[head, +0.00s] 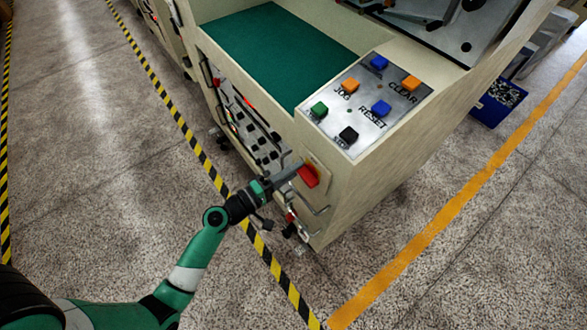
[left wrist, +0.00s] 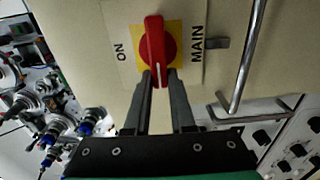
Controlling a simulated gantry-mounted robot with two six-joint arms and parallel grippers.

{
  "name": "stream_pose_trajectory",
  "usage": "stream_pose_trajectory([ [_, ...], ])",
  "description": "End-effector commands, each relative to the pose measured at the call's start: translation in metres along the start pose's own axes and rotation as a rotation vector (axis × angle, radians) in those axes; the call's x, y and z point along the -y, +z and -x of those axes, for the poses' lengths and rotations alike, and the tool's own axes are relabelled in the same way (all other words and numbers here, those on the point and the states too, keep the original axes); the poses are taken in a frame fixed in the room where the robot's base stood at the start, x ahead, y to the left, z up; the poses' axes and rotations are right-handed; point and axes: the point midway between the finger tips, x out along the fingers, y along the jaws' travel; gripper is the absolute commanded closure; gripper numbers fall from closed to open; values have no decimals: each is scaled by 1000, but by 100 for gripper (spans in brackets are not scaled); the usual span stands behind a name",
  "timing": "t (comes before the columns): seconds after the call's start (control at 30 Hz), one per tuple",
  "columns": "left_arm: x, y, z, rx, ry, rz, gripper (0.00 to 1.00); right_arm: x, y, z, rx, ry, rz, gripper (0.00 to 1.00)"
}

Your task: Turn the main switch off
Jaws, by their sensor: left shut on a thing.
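The main switch is a red rotary knob (left wrist: 153,45) on a yellow plate (left wrist: 174,52), set in the beige cabinet face. The words ON and MAIN stand on either side of it in the left wrist view. In the head view the red knob (head: 308,176) sits on the cabinet's front corner, below the button panel. My left gripper (left wrist: 160,76) is shut on the lower end of the knob's handle, one finger on each side. In the head view my left gripper (head: 298,172) reaches the knob from the left. My right gripper is not in view.
A button panel (head: 366,105) with coloured buttons lies on top of the cabinet. Metal handles (left wrist: 246,60) stick out near the switch. Several spindles (left wrist: 60,125) show at the left of the wrist view. Striped floor tape (head: 198,150) runs alongside; the floor there is clear.

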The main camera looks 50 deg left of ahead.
Motion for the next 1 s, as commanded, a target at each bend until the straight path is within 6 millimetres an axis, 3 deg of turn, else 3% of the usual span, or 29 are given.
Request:
stream_pose_trajectory([
  [0.5,0,0,0,0,1,25,100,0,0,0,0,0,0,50],
  [0.53,1,0,0,0,1,25,74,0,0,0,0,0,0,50],
  [0.67,1,0,0,0,0,24,51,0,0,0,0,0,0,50],
  [1.0,1,0,2,-1,0,22,48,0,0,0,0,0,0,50],
])
